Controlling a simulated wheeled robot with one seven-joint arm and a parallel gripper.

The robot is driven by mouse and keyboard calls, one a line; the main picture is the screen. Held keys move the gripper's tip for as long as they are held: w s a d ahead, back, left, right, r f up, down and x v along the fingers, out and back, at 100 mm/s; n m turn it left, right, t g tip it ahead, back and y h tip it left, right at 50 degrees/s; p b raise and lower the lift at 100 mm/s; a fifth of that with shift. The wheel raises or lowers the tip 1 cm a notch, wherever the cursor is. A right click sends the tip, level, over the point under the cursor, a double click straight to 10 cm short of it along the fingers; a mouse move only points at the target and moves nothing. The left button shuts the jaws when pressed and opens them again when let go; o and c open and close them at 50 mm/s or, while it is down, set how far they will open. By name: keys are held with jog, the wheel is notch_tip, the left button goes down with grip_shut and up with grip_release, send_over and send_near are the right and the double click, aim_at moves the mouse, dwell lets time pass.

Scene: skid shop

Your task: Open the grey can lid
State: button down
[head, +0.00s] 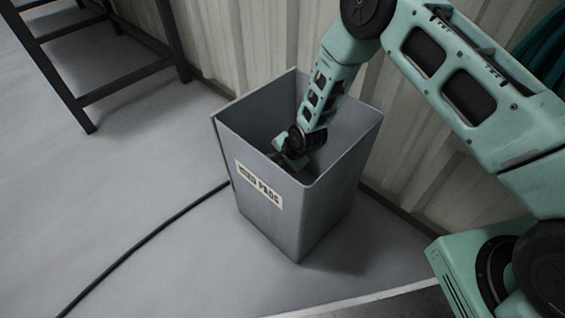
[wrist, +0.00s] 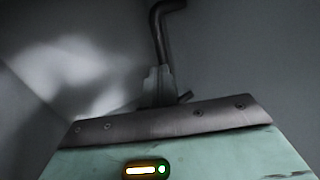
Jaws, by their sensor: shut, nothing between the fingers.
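The grey can (head: 265,225) is a tall square bin with a pale label on its front, standing on the floor by the wall. Its top is open in the head view, and I cannot make out a separate lid. My gripper (head: 281,157) is inside the can's mouth, below the rim, near the front wall. The can's front wall partly hides it. In the wrist view, my gripper's dark bent fingers (wrist: 163,40) are shut and empty, with plain grey surfaces around them. I cannot tell whether they touch a wall.
A corrugated wall (head: 240,45) stands close behind the can. A black cable (head: 150,238) runs over the floor to the can's left side. A dark metal frame (head: 125,80) stands at upper left. The floor at left is mostly clear.

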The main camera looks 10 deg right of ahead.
jog(key=shift+t+y, duration=0.6)
jog(key=shift+t, duration=0.3)
jog(key=w+a, duration=0.1)
jog(key=w+a+f+b, duration=0.1)
jog(key=w, duration=0.1)
jog(key=shift+w+a+f, duration=0.15)
jog(key=shift+w+a, duration=0.05)
jog(key=shift+a, duration=0.05)
jog(key=p+v, duration=0.7)
jog(key=v, duration=1)
jog(key=shift+d+r, duration=0.15)
jog(key=shift+r, duration=0.05)
